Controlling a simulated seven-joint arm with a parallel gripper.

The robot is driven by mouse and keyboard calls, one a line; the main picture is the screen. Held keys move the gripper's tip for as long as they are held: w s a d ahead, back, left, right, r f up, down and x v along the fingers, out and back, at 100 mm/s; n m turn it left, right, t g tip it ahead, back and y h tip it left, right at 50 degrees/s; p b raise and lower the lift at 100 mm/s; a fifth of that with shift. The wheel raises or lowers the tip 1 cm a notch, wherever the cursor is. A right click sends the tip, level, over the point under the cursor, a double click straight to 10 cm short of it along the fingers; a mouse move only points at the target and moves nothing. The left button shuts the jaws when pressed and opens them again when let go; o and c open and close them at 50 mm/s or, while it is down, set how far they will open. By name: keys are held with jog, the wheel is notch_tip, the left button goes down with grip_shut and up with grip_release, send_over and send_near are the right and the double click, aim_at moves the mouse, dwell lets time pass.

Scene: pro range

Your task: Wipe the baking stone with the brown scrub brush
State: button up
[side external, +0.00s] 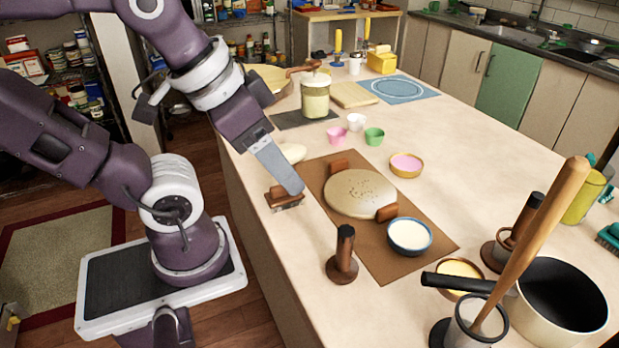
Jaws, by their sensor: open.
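The brown scrub brush (285,198) lies on the counter near its left edge, beside the brown mat. The baking stone (358,193) looks like a round, speckled beige disc on the mat, with brown handle-like blocks at two sides. My gripper (297,190) is at the brush, its grey finger slanting down in front of the brush's right end. The jaws are open. The finger hides part of the brush, and I cannot tell whether it touches it.
The brown mat (390,262) also bears a blue bowl (409,236). A dark brown upright tool (343,255) stands near the front edge. A pot (560,305) and a jar with a wooden pestle-like stick (472,322) crowd the right front. Small cups (374,137) stand behind.

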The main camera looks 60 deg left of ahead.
jog(key=shift+c, duration=0.2)
jog(key=w+a+g, duration=0.1)
jog(key=a, duration=0.1)
jog(key=w+a+f, duration=0.1)
jog(key=w+a, duration=0.1)
jog(key=w+a+f+g+y, duration=0.1)
jog(key=w+a, duration=0.1)
jog(key=shift+w+a+g, duration=0.2)
jog(key=shift+g, duration=0.1)
jog(key=c, duration=0.3)
jog(key=g+h, duration=0.1)
jog(key=g, duration=0.2)
send_over(284, 194)
jog(key=a, duration=0.1)
notch_tip(284, 194, down, 7)
jog(key=shift+c, duration=0.2)
jog(key=f, duration=0.9)
jog(key=shift+w+f, duration=0.2)
jog(key=shift+f, duration=0.2)
jog(key=shift+r, duration=0.1)
grip_shut()
